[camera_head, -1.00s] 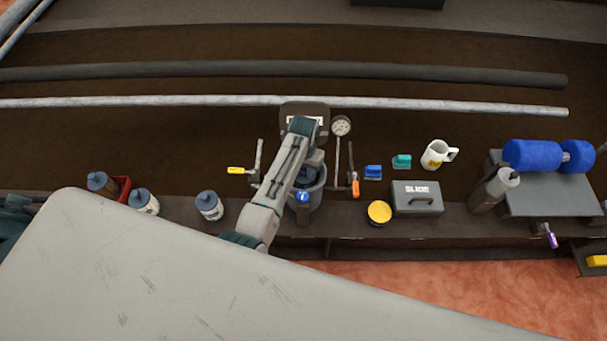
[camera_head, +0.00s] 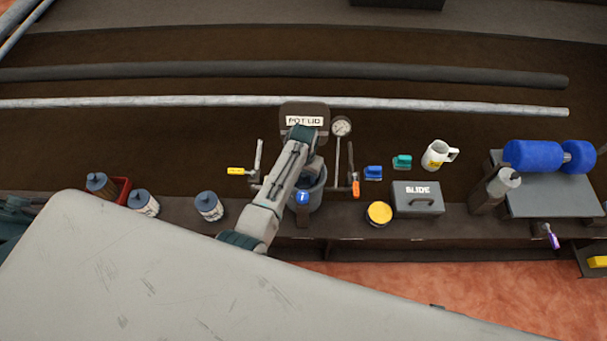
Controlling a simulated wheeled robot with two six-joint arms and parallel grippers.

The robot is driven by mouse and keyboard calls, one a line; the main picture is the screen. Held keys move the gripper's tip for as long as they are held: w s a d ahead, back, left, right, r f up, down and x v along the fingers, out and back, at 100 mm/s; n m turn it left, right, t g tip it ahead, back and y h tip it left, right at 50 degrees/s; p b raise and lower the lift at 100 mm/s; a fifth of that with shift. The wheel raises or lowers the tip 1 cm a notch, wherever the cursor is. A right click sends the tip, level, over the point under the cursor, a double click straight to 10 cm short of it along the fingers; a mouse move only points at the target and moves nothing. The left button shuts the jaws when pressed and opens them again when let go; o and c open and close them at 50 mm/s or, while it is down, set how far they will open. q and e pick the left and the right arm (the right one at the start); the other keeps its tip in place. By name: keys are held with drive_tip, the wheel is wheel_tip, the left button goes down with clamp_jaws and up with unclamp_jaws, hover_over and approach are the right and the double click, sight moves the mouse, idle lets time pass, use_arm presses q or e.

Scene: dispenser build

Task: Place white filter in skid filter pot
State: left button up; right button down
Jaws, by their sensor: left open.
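The skid filter pot (camera_head: 316,196) is a grey bucket-like vessel at the middle of the bench, with a round blue badge in front. A dark lid marked "POT LID" (camera_head: 304,121) stands up behind it. My left arm reaches over the pot from the lower left. My left gripper (camera_head: 314,168) is open at the pot's mouth, mostly hidden by its own wrist. I cannot make out a white filter; the inside of the pot is largely covered by the arm. My right gripper is not in view.
Several blue-capped canisters (camera_head: 209,206) and a red bin (camera_head: 123,188) stand left of the pot. A gauge (camera_head: 341,127), a yellow-topped tin (camera_head: 379,213), a grey "SLIDE" box (camera_head: 418,199) and a white mug (camera_head: 437,156) stand right. Pipes (camera_head: 420,103) run behind.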

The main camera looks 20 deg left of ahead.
use_arm(q)
drive_tip(key=shift+r, duration=0.35)
wheel_tip(320, 180, up, 12)
drive_tip(key=f+p, duration=0.1)
drive_tip(key=p, duration=0.1)
drive_tip(key=s+a+t, duration=0.4)
drive_tip(key=s+a, duration=0.1)
drive_tip(key=a, duration=0.1)
drive_tip(key=s+a+f+g, duration=0.1)
drive_tip(key=s+a+f, duration=0.2)
drive_tip(key=s+f, duration=0.8)
drive_tip(key=s+a+f+g, duration=0.1)
drive_tip(key=s+a+f, duration=0.2)
drive_tip(key=s+f, duration=0.8)
drive_tip(key=s, duration=0.6)
drive_tip(key=shift+a+f+n+y, duration=0.25)
drive_tip(key=shift+a+n+y, duration=0.05)
drive_tip(key=shift+a+y, duration=0.1)
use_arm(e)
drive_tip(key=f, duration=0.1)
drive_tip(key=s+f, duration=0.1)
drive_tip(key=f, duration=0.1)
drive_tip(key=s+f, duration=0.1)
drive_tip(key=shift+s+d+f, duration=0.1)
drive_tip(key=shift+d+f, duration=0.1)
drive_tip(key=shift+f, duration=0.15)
use_arm(q)
drive_tip(key=shift+c, duration=0.2)
